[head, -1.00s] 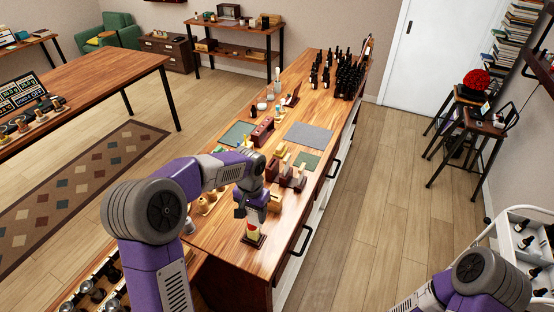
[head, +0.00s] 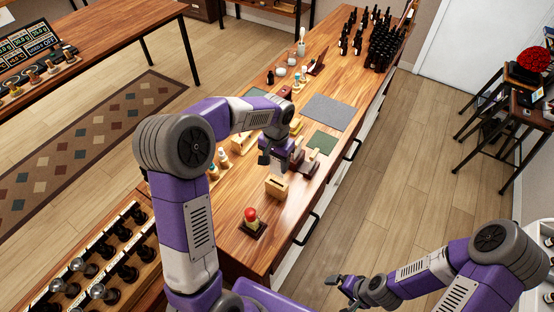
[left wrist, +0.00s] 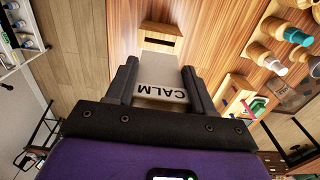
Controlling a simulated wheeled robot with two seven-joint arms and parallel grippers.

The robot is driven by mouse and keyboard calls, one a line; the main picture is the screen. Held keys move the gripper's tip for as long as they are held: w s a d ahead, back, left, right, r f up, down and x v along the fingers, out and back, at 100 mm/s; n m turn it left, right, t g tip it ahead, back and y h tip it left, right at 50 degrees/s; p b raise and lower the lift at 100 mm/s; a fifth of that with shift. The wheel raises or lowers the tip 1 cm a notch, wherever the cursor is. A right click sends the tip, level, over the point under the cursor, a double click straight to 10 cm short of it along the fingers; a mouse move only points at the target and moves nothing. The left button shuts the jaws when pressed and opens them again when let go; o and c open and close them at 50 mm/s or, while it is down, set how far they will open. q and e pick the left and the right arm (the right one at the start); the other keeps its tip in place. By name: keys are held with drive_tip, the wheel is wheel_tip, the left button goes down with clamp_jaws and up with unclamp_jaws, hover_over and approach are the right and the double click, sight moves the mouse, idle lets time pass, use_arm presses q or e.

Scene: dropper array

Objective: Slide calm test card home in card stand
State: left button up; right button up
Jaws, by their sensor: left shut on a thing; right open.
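The calm test card (left wrist: 162,78) is a pale card with the word CALM on it, seen in the left wrist view between the two dark fingers. My left gripper (left wrist: 160,85) is shut on it. In the head view my left gripper (head: 273,160) is just above and behind the card stand, and the card is hard to make out there. The card stand (head: 277,187) is a light wooden block with a dark slot in its top. It also shows in the left wrist view (left wrist: 160,35), beyond the card and apart from it. My right gripper (head: 340,283) is open and empty, beyond the counter's right edge.
A red-topped piece on a dark base (head: 250,218) stands in front of the card stand. Wooden holders (head: 308,160), a green mat (head: 322,143) and a grey mat (head: 330,111) lie farther back. Dark bottles (head: 385,45) crowd the far end.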

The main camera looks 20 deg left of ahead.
sight(277, 169)
use_arm(q)
drive_tip(key=shift+f, duration=0.1)
drive_tip(key=shift+f+b, duration=1.55)
drive_tip(key=shift+f, duration=0.5)
drive_tip(key=shift+f+b, duration=1.35)
drive_tip(key=shift+f, duration=0.55)
drive_tip(key=o, duration=1.1)
drive_tip(key=shift+c, duration=0.2)
drive_tip(key=shift+r, duration=0.1)
wheel_tip(277, 169, up, 8)
drive_tip(key=shift+f, duration=0.2)
